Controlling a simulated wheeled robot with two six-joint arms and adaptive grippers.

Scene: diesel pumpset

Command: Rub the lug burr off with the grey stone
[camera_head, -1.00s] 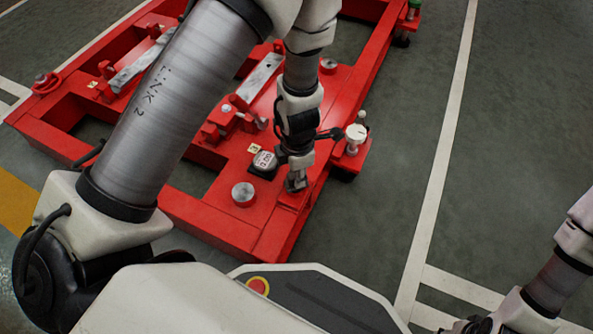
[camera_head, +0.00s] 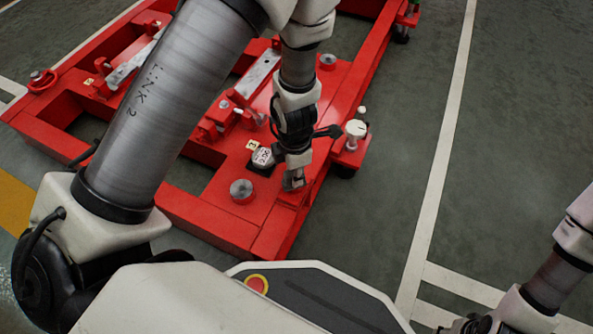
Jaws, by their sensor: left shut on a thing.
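My left gripper (camera_head: 293,181) points down at the near right corner of the red frame (camera_head: 265,235). It is shut on a small grey piece, the grey stone (camera_head: 291,183), which shows only partly between the fingertips. The stone is low over a raised red lug (camera_head: 292,195) at the frame's edge; I cannot tell if they touch. The burr is too small or hidden to make out. My right arm shows at the lower right, but its gripper is not in view.
Grey floor (camera_head: 500,150) right of the frame is clear.

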